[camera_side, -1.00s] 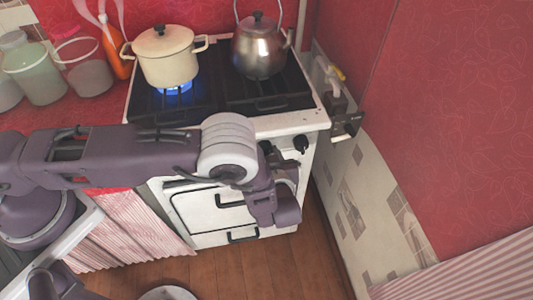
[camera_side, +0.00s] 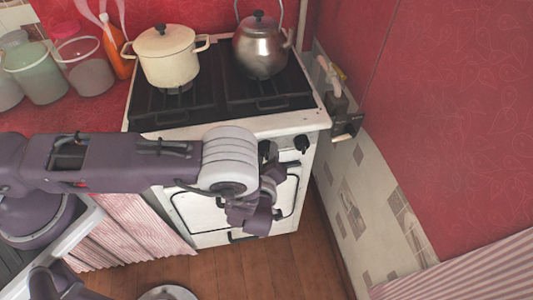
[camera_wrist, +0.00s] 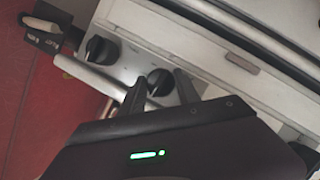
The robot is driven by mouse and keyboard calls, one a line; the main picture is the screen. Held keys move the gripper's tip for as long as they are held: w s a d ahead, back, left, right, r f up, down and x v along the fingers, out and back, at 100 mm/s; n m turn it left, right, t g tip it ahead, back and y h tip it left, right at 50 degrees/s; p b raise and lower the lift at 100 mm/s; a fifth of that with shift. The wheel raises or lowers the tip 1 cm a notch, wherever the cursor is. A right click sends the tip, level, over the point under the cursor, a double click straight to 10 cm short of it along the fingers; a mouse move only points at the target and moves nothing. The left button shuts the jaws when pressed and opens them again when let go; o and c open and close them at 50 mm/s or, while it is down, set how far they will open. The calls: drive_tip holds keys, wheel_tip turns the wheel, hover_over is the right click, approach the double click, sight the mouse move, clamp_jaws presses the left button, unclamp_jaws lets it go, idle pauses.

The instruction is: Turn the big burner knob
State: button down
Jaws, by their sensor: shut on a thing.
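The white stove's front panel (camera_wrist: 128,60) carries black round knobs. My gripper (camera_wrist: 161,84) is shut on one black knob (camera_wrist: 160,81), with a dark finger on either side of it. In the side view my gripper (camera_side: 270,168) is at the front panel, and my wrist partly covers this knob. A second black knob (camera_side: 301,143) stands free to the right; in the wrist view this free knob (camera_wrist: 98,49) is at upper left. No flame shows under the cream pot.
The cream pot (camera_side: 168,62) and a steel kettle (camera_side: 260,48) stand on the black grates. A wall fitting (camera_side: 345,127) is close on the stove's right. Jars (camera_side: 36,75) stand at left.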

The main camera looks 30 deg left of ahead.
drive_tip(key=shift+n+t, duration=0.3)
drive_tip(key=shift+n, duration=0.2)
drive_tip(key=c, duration=0.9)
unclamp_jaws()
drive_tip(key=v, duration=0.7)
